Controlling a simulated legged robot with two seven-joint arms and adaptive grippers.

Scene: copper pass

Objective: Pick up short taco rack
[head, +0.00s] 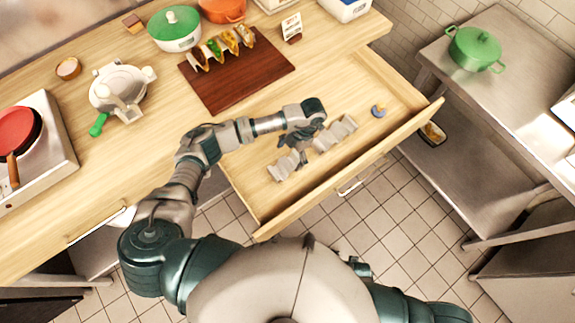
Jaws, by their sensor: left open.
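Two grey zigzag metal taco racks lie in the open wooden drawer. One rack (283,169) is at the left, partly hidden by my gripper. The other rack (338,132) is just to its right. Which one is the shorter I cannot tell for sure. My right gripper is out of view.
A small blue and yellow item (378,111) lies in the drawer's right part. The drawer's front wall (350,165) stands up near my body. On the counter are a brown board (240,85) with tacos, a waffle iron (120,92) and a green-lidded pot (175,28).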

